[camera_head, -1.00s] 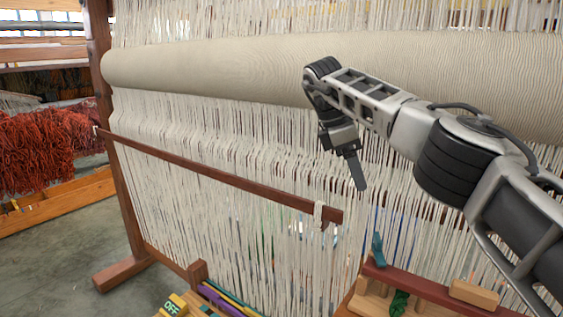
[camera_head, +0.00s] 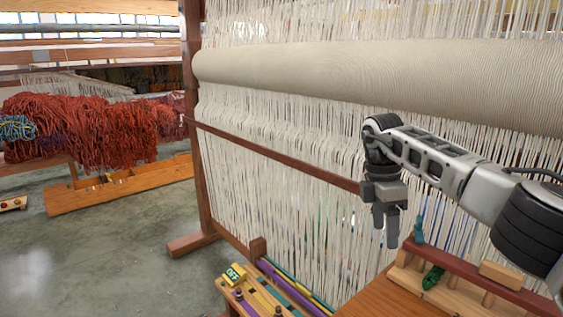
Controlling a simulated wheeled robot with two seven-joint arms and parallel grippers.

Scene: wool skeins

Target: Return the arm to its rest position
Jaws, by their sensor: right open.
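My right arm comes in from the right edge, in front of the loom's white warp threads (camera_head: 270,150). My right gripper (camera_head: 385,238) hangs down at the end of the arm with its fingers open, and I see nothing between them. It is above and left of a wooden rack (camera_head: 470,285), apart from it as far as I can tell. My left gripper is not in view.
The loom has a dark wooden upright (camera_head: 196,130) and a thick cloth roll (camera_head: 380,80). Red wool skeins (camera_head: 90,130) hang at the left. Grey floor (camera_head: 110,240) is clear at the left.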

